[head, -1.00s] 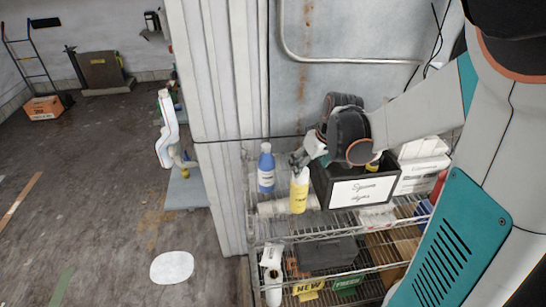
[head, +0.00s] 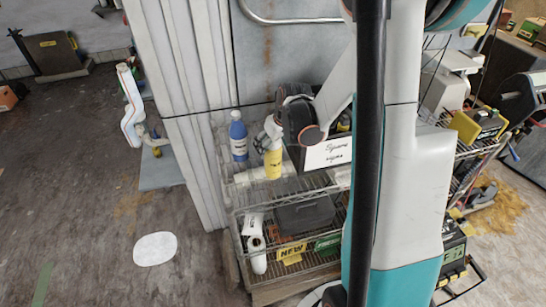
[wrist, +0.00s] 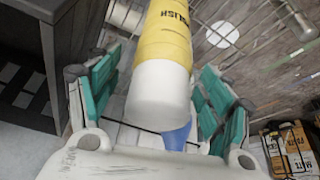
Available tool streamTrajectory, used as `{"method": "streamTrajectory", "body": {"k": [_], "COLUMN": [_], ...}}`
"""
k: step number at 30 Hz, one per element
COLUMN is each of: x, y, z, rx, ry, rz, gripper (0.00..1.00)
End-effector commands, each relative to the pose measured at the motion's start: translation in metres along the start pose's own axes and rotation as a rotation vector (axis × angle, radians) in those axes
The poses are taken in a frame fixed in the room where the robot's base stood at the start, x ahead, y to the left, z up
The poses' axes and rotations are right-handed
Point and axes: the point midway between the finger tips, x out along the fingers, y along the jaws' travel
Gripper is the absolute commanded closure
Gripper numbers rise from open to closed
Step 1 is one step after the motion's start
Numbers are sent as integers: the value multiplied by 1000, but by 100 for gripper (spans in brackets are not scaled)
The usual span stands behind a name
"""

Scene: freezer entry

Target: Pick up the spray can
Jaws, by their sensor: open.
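The spray can (head: 273,165) is yellow with a white top and stands upright on the upper wire shelf, left of the black sign box. In the wrist view the can (wrist: 162,70) lies between the two teal fingers, its white cap towards the palm. My gripper (head: 265,140) is at the can's top; in the wrist view the gripper (wrist: 158,95) is open, with a finger on each side of the can. I see gaps beside the cap and no clear grip.
A blue bottle (head: 238,137) stands just left of the can; it shows behind the cap in the wrist view (wrist: 177,136). The black box with a white sign (head: 328,153) is close on the right. The wire rack (head: 290,190) has a lower loaded shelf.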

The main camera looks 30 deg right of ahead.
Motion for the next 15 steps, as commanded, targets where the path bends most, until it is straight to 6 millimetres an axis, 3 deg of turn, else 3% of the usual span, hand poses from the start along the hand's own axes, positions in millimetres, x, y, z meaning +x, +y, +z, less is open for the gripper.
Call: {"method": "streamTrajectory", "body": {"k": [6, 15], "x": [25, 29], "y": [0, 0], "z": [0, 0], "rx": [-1, 0], "ry": [0, 0], "rz": [0, 0], "gripper": [27, 27]}}
